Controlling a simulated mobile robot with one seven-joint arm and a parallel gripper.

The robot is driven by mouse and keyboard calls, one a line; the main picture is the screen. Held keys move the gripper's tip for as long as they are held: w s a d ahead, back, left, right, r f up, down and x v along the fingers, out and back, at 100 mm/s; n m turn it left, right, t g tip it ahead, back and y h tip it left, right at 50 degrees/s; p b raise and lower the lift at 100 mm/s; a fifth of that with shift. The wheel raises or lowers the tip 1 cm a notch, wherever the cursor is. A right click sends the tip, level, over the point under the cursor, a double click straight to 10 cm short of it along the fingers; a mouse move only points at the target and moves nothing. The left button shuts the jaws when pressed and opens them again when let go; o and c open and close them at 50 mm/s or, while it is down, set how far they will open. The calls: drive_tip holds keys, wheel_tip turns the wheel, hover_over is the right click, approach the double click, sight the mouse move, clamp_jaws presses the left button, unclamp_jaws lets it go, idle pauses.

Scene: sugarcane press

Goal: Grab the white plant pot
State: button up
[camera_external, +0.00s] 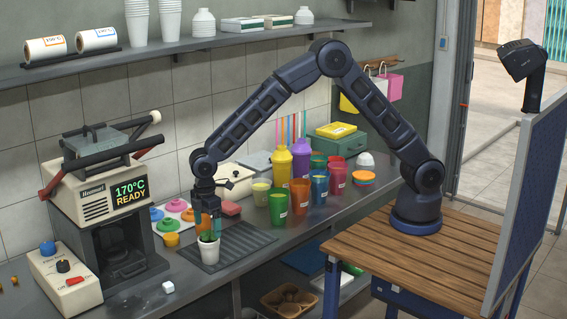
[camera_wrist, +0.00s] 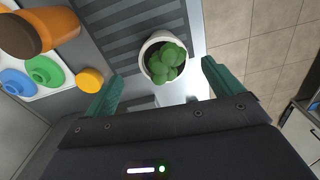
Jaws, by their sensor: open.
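In the wrist view the pot's white rim (camera_wrist: 145,52) shows around the plant (camera_wrist: 167,62). My gripper (camera_external: 207,225) is just above the pot and points down, with its fingers apart. In the wrist view my gripper (camera_wrist: 160,82) has one green finger on each side of the pot, and nothing is held. I cannot tell how far the fingertips reach down beside the pot.
A sealing machine (camera_external: 100,190) stands left. Coloured lids lie on a white tray (camera_external: 176,207) behind. Several coloured cups (camera_external: 278,208) stand to the right. The counter's front edge is close, with floor (camera_wrist: 245,30) beyond.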

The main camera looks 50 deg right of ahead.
sight(209, 237)
wheel_tip(209, 237, down, 3)
drive_tip(key=shift+f, duration=0.2)
drive_tip(key=shift+s+a+f, duration=0.1)
drive_tip(key=shift+a+f, duration=0.05)
drive_tip(key=shift+f, duration=1.2)
drive_tip(key=shift+s+a+f, duration=0.1)
drive_tip(key=shift+f, duration=1.25)
drive_tip(key=c, duration=1.3)
drive_tip(key=shift+o, duration=0.2)
drive_tip(key=shift+r, duration=0.15)
